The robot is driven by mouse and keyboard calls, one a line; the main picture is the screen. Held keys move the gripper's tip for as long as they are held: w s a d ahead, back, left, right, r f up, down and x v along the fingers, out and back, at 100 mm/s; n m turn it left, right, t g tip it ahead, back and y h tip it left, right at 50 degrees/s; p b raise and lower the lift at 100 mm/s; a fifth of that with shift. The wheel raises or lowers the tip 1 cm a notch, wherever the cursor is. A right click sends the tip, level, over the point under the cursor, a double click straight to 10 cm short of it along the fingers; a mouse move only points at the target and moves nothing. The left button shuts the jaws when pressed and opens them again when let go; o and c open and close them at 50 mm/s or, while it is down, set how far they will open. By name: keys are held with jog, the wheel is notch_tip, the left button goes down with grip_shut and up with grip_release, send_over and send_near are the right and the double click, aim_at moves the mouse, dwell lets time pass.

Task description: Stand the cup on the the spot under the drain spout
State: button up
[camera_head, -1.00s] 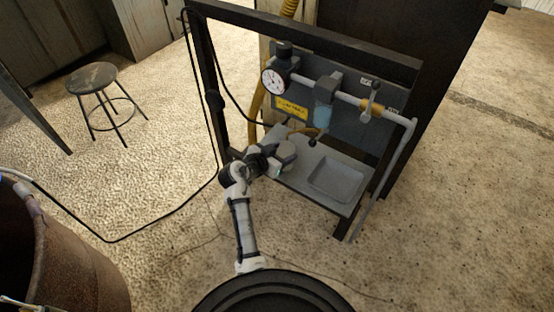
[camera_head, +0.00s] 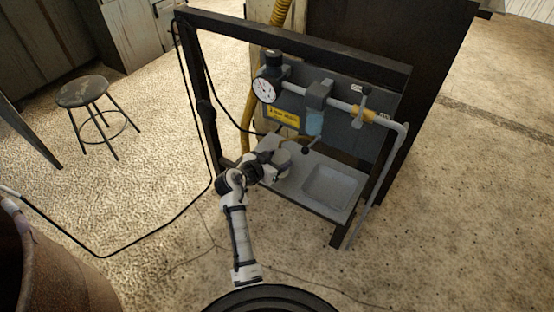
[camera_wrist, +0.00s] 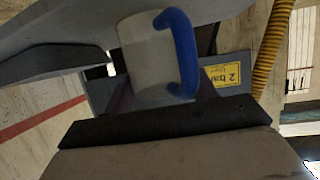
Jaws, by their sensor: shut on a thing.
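The cup (camera_wrist: 148,62) is pale, with a blue handle (camera_wrist: 180,48), in the wrist view. My gripper (camera_wrist: 140,88) is shut on it, with a dark pad below and another at the upper left. In the head view my gripper (camera_head: 280,164) is over the left part of the rack's grey shelf; I cannot make out the cup there. The drain spout (camera_head: 308,148) appears as a small dark end below the bluish filter bowl (camera_head: 315,122), just right of and beyond my gripper. I cannot make out the marked spot beneath it.
A square shallow basin (camera_head: 333,185) is set in the shelf to the right. The dark rack frame (camera_head: 203,105) rises on the left. A gauge (camera_head: 264,90) and grey pipe (camera_head: 345,105) run above. A stool (camera_head: 85,92) stands apart on the floor.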

jog(key=shift+f+b, duration=0.3)
jog(key=shift+f, duration=0.1)
jog(key=o, duration=1.1)
jog(key=shift+c, duration=0.2)
